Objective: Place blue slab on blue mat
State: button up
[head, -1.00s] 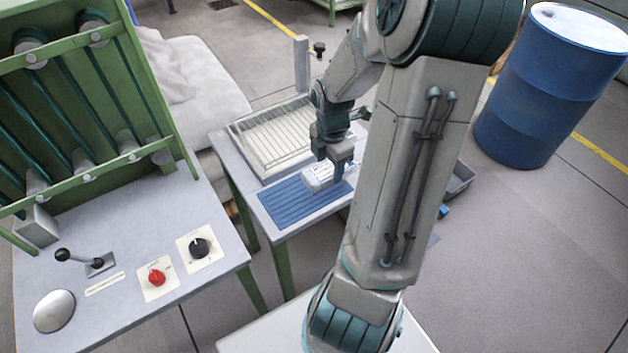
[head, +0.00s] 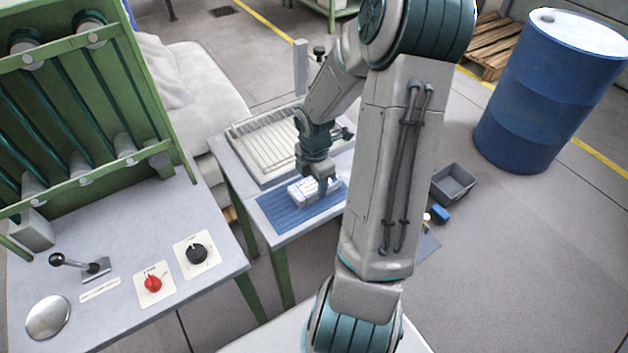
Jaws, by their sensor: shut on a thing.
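The ribbed blue mat (head: 275,211) lies at the front of the small grey table. My gripper (head: 317,187) points down over the mat's right part. It is shut on a pale whitish block (head: 301,193), which is at or just above the mat; I cannot tell if they touch. A small blue slab-like block (head: 440,214) lies to the right of my arm, apart from my gripper.
A white slatted tray (head: 275,150) sits behind the mat. A grey bin (head: 453,186) stands right of my arm, near the blue block. The control bench (head: 120,235) is at left, with knobs and a lever. A blue drum (head: 545,95) stands at far right.

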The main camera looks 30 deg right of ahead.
aim_at(315, 184)
jog(key=o, duration=1.2)
jog(key=shift+f, duration=0.1)
jog(key=shift+o, duration=0.2)
notch_tip(315, 184, up, 11)
jog(key=p, duration=0.2)
jog(key=s+a+r+m+t, duration=0.3)
jog(key=s+a+r+m, duration=0.9)
jog(key=a+m, duration=0.3)
jog(key=shift+s+m, duration=0.5)
jog(key=shift+m, duration=1.2)
jog(key=shift+a+r, duration=0.1)
